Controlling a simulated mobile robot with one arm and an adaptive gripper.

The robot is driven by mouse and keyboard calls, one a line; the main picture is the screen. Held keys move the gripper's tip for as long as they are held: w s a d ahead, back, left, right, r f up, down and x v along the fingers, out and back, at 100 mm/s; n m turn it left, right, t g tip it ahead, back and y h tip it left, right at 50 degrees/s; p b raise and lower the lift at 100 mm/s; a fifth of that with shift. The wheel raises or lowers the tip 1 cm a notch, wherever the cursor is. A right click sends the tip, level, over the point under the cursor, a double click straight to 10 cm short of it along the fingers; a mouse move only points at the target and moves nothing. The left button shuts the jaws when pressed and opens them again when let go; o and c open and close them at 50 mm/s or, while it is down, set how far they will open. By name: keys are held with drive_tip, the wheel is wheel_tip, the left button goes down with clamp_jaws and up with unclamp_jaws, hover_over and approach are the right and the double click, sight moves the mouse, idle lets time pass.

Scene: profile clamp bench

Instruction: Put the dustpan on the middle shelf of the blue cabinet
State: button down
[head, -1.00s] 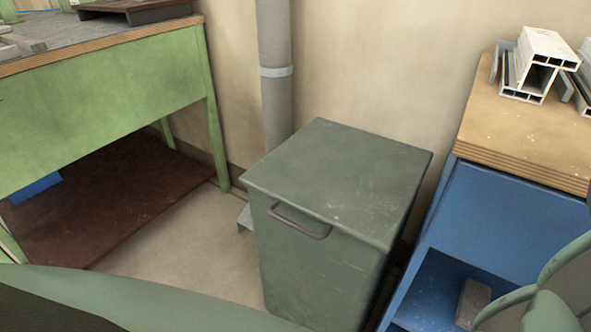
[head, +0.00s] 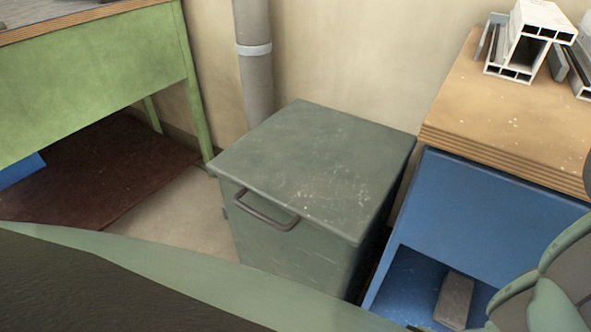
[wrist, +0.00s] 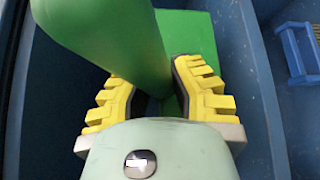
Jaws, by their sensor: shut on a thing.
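In the wrist view my gripper (wrist: 152,88) has its yellow ribbed fingers closed on the green dustpan (wrist: 105,35). A thick rounded green handle runs between the fingers toward the top left. A flat green part shows behind it at the upper right; the rest is hidden by the handle and gripper. Blue walls surround it in this view. In the head view the blue cabinet (head: 490,215) stands at the right, with an open compartment at its lower front. Its lower part is cut off, so I cannot tell which shelf this is. Gripper and dustpan are not seen in the head view.
A grey block (head: 454,300) lies in the cabinet's open compartment. White profiles (head: 530,40) lie on the wooden top (head: 480,110). A grey-green lidded bin (head: 315,170) stands left of the cabinet. A green bench (head: 95,80) is farther left. A small blue slatted piece (wrist: 297,50) shows in the wrist view.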

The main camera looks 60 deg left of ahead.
drive_tip(key=w+d, duration=0.1)
drive_tip(key=d, duration=0.1)
drive_tip(key=w+d, duration=0.2)
drive_tip(key=w+d+b, duration=0.1)
drive_tip(key=d, duration=0.1)
drive_tip(key=shift+w+d+f, duration=0.3)
drive_tip(key=shift+w+f, duration=0.05)
drive_tip(key=shift+w, duration=0.05)
wheel_tip(320, 180, down, 4)
drive_tip(key=shift+s+r+b, duration=0.1)
drive_tip(key=shift+r+b, duration=0.15)
drive_tip(key=shift+b, duration=0.75)
drive_tip(key=c, duration=1)
unclamp_jaws()
drive_tip(key=shift+d, duration=0.1)
drive_tip(key=shift+o, duration=0.2)
